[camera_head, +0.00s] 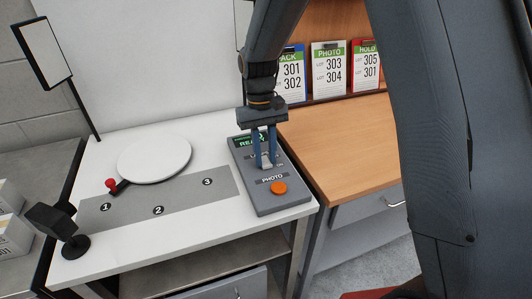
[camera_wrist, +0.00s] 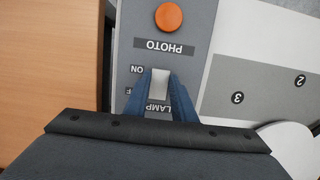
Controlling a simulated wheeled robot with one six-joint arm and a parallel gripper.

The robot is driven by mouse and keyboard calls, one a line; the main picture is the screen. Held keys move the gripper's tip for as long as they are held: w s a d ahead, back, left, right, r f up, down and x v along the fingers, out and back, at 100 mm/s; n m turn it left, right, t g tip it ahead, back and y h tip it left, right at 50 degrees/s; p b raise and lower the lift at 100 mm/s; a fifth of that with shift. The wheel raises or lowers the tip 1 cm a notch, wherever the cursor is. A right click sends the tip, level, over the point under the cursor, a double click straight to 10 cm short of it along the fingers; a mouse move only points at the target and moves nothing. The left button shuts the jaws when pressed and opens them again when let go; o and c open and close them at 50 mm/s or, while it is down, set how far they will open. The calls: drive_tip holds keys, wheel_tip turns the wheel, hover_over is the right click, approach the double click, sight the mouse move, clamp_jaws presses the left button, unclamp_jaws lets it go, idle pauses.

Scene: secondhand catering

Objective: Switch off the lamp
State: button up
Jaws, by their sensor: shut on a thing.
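A grey control box (camera_head: 277,195) stands on the right part of the white table. It has a dark screen (camera_head: 251,142) with green text at its far end and an orange button (camera_head: 278,188) by the label PHOTO. The lamp switch is a pale rocker (camera_wrist: 160,84) beside the labels LAMP and ON in the wrist view. My gripper (camera_head: 266,164) points down over the box. Its two blue fingers (camera_wrist: 161,90) are on either side of the switch and shut on it. The fingers partly hide the second position label. A rectangular lamp panel (camera_head: 42,52) stands at the left.
A round white turntable (camera_head: 154,160) with a red-knobbed handle (camera_head: 111,184) sits behind a grey strip (camera_head: 180,203) numbered 1 to 3. A small black camera-like device (camera_head: 58,222) stands at front left. A wooden desk (camera_head: 345,140) with lot cards (camera_head: 329,70) is at the right.

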drive_tip(key=shift+w+g, duration=0.15)
drive_tip(key=shift+g, duration=0.15)
drive_tip(key=o, duration=1.1)
drive_tip(key=shift+c, duration=0.2)
drive_tip(key=shift+r, duration=0.1)
drive_tip(key=b+v, duration=0.2)
drive_tip(key=v, duration=0.5)
drive_tip(key=shift+a+r, duration=0.15)
drive_tip(key=shift+r, duration=0.15)
drive_tip(key=shift+w, duration=0.1)
